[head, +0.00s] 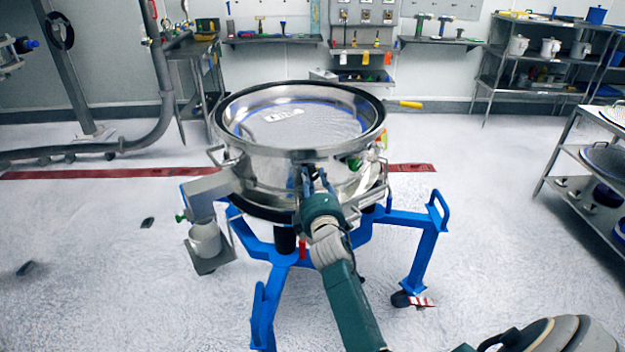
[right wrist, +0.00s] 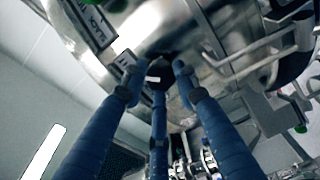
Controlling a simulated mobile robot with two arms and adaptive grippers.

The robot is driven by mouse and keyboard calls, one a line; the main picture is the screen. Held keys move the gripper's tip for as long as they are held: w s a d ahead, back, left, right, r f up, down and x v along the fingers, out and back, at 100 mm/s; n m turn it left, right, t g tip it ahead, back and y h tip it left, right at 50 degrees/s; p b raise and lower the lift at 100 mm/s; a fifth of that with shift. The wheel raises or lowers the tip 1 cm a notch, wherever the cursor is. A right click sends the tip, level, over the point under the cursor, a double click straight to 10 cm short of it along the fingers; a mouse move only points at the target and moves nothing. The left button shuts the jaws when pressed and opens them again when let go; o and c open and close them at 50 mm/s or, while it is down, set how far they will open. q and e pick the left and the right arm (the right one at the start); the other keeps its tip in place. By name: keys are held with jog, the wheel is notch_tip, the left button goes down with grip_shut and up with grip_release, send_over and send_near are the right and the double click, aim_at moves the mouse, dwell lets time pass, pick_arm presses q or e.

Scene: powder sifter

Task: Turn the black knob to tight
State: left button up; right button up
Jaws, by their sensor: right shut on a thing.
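The powder sifter (head: 270,150) is a round steel drum on a blue frame, in the middle of the head view. My right gripper (head: 313,178) reaches its near side, with its blue fingers against the lower part of the drum. In the right wrist view, three blue fingers (right wrist: 155,85) close around the black knob (right wrist: 158,71), which bears a pale mark. The gripper is shut on the knob. In the head view the knob is hidden behind the fingers. Labels (right wrist: 95,22) show on the steel beside it.
The blue frame (head: 425,240) has legs spreading out on the pale floor. A steel outlet with a white container (head: 205,240) hangs at the sifter's left. Metal shelves (head: 585,165) stand at the right. Open floor lies around the sifter.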

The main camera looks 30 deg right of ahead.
jog(key=shift+d, duration=0.25)
jog(key=o, duration=0.9)
jog(key=shift+c, duration=0.2)
jog(key=shift+o, duration=1.4)
jog(key=shift+s+d, duration=0.1)
jog(key=shift+s, duration=0.05)
jog(key=shift+s+a+f, duration=0.1)
jog(key=shift+a, duration=0.1)
jog(key=v, duration=1.1)
jog(key=shift+s, duration=0.3)
jog(key=shift+a, duration=0.1)
